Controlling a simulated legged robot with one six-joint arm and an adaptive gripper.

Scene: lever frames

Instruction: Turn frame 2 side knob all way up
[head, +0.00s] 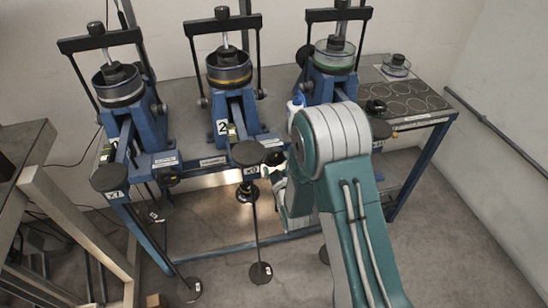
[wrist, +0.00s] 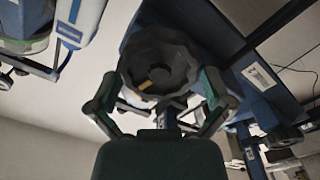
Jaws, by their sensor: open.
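Lever frame 2 (head: 238,103) is the middle blue frame on the bench, with a white "2" label. Its side knob (head: 275,158) is a small dark shape beside my gripper in the head view. In the wrist view a black scalloped knob (wrist: 160,62) with a yellow mark fills the space ahead of my gripper (wrist: 160,92). The two fingers are open, one on each side of the knob. I cannot tell whether they touch it. In the head view my arm hides most of the gripper.
Lever frame 1 (head: 130,100) stands to the left and lever frame 3 (head: 333,75) to the right, partly behind my arm. A black round-topped hanger (head: 248,153) hangs just left of my gripper. A wooden-legged table (head: 22,145) is at far left.

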